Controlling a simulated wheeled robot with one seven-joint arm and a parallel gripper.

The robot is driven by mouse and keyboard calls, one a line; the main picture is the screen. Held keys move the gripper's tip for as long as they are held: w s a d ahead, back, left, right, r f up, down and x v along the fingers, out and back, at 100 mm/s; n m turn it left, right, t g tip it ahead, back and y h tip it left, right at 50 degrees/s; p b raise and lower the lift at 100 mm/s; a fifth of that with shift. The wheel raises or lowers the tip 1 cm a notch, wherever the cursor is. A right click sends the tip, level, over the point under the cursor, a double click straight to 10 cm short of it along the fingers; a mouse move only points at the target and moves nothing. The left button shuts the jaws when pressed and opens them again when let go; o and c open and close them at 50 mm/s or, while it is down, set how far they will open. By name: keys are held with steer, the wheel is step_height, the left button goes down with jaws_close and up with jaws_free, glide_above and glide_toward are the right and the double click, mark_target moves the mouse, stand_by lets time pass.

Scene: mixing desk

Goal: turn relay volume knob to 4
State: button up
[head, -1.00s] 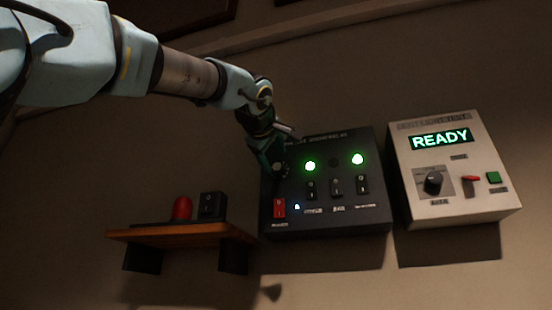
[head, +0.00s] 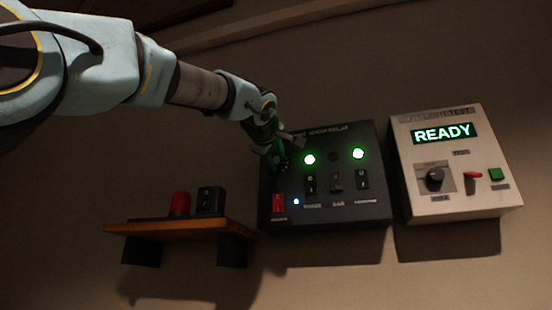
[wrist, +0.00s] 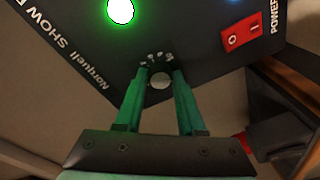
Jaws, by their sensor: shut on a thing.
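The relay box (head: 335,215) is a dark panel on the wall, marked SHOW RELAY in the head view. Its volume knob (wrist: 160,81) is a small round pale-faced knob with printed marks at its edge in the wrist view. My gripper (wrist: 160,76) is shut on the knob, one green finger on each side. The knob's pointer and the number it stands at cannot be read. In the head view my gripper (head: 279,160) is at the box's upper left and hides the knob.
The relay box has a red power switch (head: 278,203), black switches (head: 336,181) and two green lights (head: 358,154). A pale box (head: 455,200) showing READY hangs to the right. A wooden shelf (head: 175,231) at lower left holds a red object (head: 181,203) and a black box (head: 211,200).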

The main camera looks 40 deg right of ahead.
jaws_close()
steer(key=shift+f+m, duration=0.1)
steer(key=shift+m, duration=0.2)
steer(key=shift+f+m+b, duration=0.1)
steer(key=shift+m+b, duration=0.4)
steer(key=shift+b, duration=0.1)
steer(key=m+b, duration=0.1)
steer(key=m, duration=0.2)
steer(key=shift+w+m+b, duration=0.1)
steer(key=shift+m+b, duration=0.2)
steer(key=m+h, duration=0.1)
steer(key=m, duration=0.5)
steer(key=shift+w+a+m+b, duration=0.1)
steer(key=shift+m+b, duration=0.25)
steer(key=shift+m, duration=0.05)
steer(key=m+p, duration=0.1)
steer(key=m, duration=0.2)
steer(key=m+p, duration=0.1)
steer(key=m, duration=0.2)
steer(key=shift+m+g+h, duration=0.3)
steer(key=shift+m+h, duration=0.1)
steer(key=m+p, duration=0.1)
steer(key=m, duration=0.1)
steer(key=m+p, duration=0.2)
steer(key=shift+w+a+r+m+g, duration=0.1)
steer(key=shift+r+m+g, duration=0.1)
steer(key=shift+m+g, duration=0.1)
steer(key=shift+m+p, duration=1)
steer(key=shift+f, duration=0.15)
